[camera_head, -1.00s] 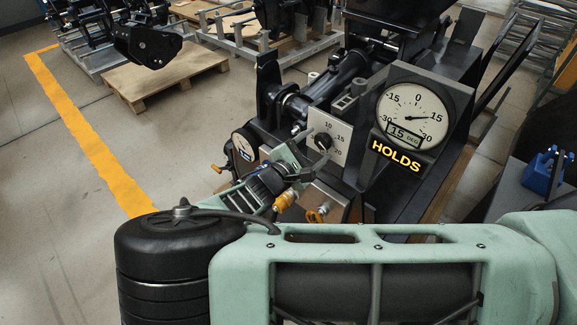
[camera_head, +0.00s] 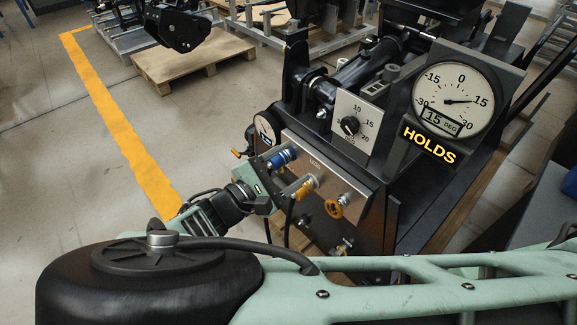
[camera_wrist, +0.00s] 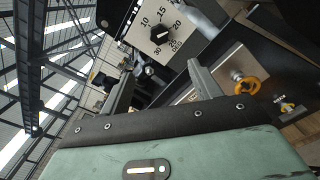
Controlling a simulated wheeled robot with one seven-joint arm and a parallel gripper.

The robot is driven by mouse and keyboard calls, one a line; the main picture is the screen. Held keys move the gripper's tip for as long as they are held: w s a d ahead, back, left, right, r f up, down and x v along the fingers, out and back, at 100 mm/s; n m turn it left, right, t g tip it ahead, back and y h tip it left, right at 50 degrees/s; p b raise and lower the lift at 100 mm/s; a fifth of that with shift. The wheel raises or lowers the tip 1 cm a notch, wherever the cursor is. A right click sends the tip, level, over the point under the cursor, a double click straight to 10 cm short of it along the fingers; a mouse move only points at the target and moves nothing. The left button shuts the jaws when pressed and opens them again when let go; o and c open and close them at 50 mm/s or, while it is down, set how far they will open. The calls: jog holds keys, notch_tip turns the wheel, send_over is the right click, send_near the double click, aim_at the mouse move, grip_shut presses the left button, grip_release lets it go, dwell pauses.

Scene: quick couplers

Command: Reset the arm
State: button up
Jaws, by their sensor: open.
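My gripper (camera_head: 272,186) is in front of the machine's coupler panel (camera_head: 328,178), close to a blue coupler (camera_head: 281,159) and an orange-tipped coupler (camera_head: 305,187). In the wrist view my gripper (camera_wrist: 160,74) has its two fingers apart, with nothing seen held between them. My pale green arm (camera_head: 420,290) fills the bottom of the head view. Whether the fingers touch any coupler is hard to tell.
An orange ring coupler (camera_head: 335,207) sits lower right on the panel. A dial plate with a black knob (camera_head: 350,125) and a round gauge (camera_head: 455,95), reading 15 DEG with a HOLDS sign, stand above. Open floor (camera_head: 60,190) lies left, with a pallet (camera_head: 190,62) behind.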

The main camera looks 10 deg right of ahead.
dwell(0.4)
jog(key=s+d+m+g+y, duration=0.45)
jog(key=s+d+g, duration=0.25)
jog(key=g, duration=0.3)
jog(key=s+d+r+m+y, duration=0.1)
jog(key=s+r+m+y, duration=0.3)
jog(key=s+r+y, duration=0.7)
notch_tip(320, 180, up, 2)
jog(key=shift+s+d+r, duration=0.1)
jog(key=shift+s+d, duration=0.05)
jog(key=shift+s, duration=0.15)
